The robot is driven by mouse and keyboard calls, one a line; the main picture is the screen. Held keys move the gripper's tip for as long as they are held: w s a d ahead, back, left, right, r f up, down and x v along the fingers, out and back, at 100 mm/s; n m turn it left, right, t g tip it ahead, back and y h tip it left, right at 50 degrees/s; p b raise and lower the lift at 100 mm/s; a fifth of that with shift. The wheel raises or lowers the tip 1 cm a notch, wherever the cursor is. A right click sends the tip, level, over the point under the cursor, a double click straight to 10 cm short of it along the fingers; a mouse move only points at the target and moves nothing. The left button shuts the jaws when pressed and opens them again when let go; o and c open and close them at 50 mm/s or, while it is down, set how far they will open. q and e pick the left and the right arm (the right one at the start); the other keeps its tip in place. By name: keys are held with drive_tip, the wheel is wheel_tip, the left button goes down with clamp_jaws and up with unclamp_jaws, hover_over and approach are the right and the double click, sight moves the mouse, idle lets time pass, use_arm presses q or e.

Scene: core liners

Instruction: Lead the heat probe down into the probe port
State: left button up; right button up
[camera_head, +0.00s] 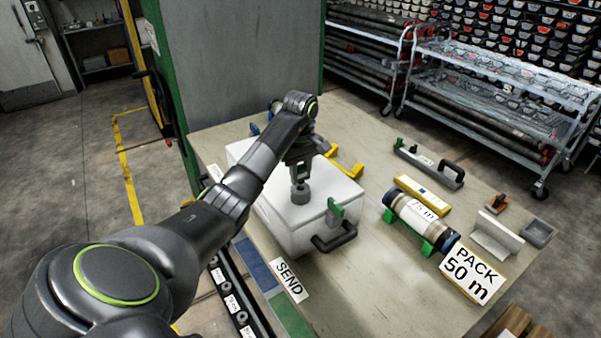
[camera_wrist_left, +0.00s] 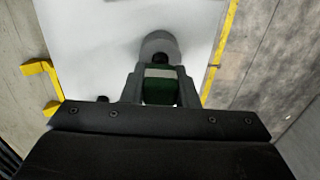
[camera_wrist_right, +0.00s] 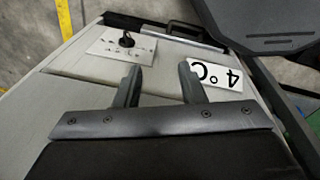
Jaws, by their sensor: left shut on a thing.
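My left gripper (camera_head: 300,168) is over the lid of the white box (camera_head: 285,228) and shut on the heat probe. The probe's green body with a light band (camera_wrist_left: 160,88) sits between the fingers in the left wrist view. Its dark lower end meets the outline of the grey round probe port (camera_head: 300,192) on the lid, also in the left wrist view (camera_wrist_left: 160,44). How far the tip is inside the port is hidden. My right gripper (camera_wrist_right: 160,85) is open and empty in the right wrist view, above a grey cabinet; the head view does not show it.
The box has a green latch (camera_head: 335,211) and a black handle (camera_head: 334,238) at its front. A core tube (camera_head: 418,216) lies on green supports to the right, near a PACK 50 m card (camera_head: 471,274). A grey cabinet (camera_wrist_right: 75,95) carries a 4 °C label (camera_wrist_right: 216,75).

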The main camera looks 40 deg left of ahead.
use_arm(q)
drive_tip(key=o, duration=1.1)
drive_tip(key=shift+c, duration=0.2)
drive_tip(key=shift+r, duration=0.2)
wheel_tip(320, 180, up, 7)
drive_tip(key=p, duration=0.7)
drive_tip(key=shift+r, duration=0.1)
drive_tip(key=shift+s, duration=0.1)
